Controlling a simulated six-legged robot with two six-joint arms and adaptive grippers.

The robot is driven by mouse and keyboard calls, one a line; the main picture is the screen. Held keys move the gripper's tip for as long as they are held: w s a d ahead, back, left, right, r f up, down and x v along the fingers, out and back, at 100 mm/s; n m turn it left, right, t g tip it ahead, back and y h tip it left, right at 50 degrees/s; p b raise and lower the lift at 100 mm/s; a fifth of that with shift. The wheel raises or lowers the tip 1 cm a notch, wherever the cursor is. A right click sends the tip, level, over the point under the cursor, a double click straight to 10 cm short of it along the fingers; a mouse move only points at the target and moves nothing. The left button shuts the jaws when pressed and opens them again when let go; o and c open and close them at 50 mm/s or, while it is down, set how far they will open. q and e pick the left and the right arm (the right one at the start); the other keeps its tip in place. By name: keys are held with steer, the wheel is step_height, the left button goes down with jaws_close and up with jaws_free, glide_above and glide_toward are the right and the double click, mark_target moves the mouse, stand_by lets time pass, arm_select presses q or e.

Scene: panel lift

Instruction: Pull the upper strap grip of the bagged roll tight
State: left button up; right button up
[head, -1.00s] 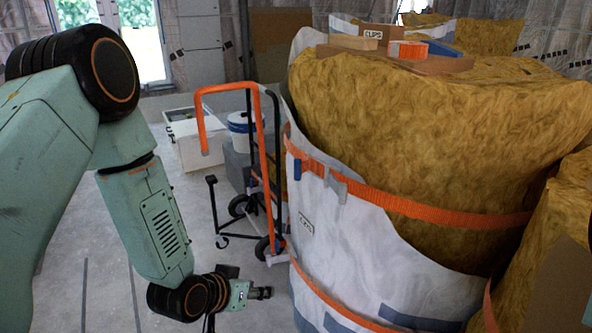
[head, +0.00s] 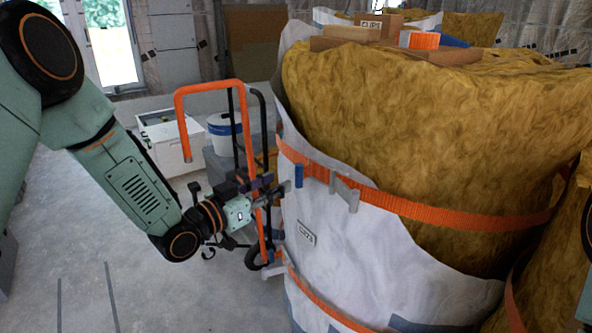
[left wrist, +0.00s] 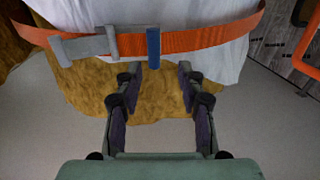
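The bagged roll (head: 430,110) is yellow-brown wool in a white bag. Its orange upper strap (head: 440,213) carries a grey buckle (head: 344,191) and a short blue grip (head: 298,176). In the left wrist view the blue grip (left wrist: 153,48) hangs upright on the strap (left wrist: 205,40), right of the buckle (left wrist: 85,45). My left gripper (head: 278,191) is just left of the blue grip in the head view. In the left wrist view my left gripper (left wrist: 157,72) is open, and the grip is just beyond its fingertips, between their lines. Contact is not visible. My right gripper is not in view.
An orange and black hand truck (head: 208,86) stands behind my left gripper. A white box (head: 165,140) and a bucket (head: 224,128) are behind it. A clips box (head: 378,24) and an orange item (head: 420,40) lie on the roll's top. Floor at left is clear.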

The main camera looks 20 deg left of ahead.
mark_target(296, 174)
arm_select(q)
steer(key=w+d, duration=0.1)
steer(key=d, duration=0.1)
steer(key=w+d+b, duration=0.1)
steer(key=shift+w+r, duration=0.25)
steer(key=shift+w, duration=0.05)
steer(key=w, duration=0.2)
steer(key=w+b, duration=0.1)
steer(key=shift+w+d+f, duration=0.15)
steer(key=shift+d+f, duration=0.1)
steer(key=shift+d, duration=0.05)
steer(key=shift+w+d+r, duration=0.2)
steer(key=shift+d+r, duration=0.1)
steer(key=shift+d, duration=0.2)
steer(key=shift+w+a+f, duration=0.15)
steer(key=shift+a, duration=0.1)
steer(key=shift+c, duration=0.7)
steer(key=shift+d, duration=0.15)
steer(key=c, duration=0.5)
jaws_close()
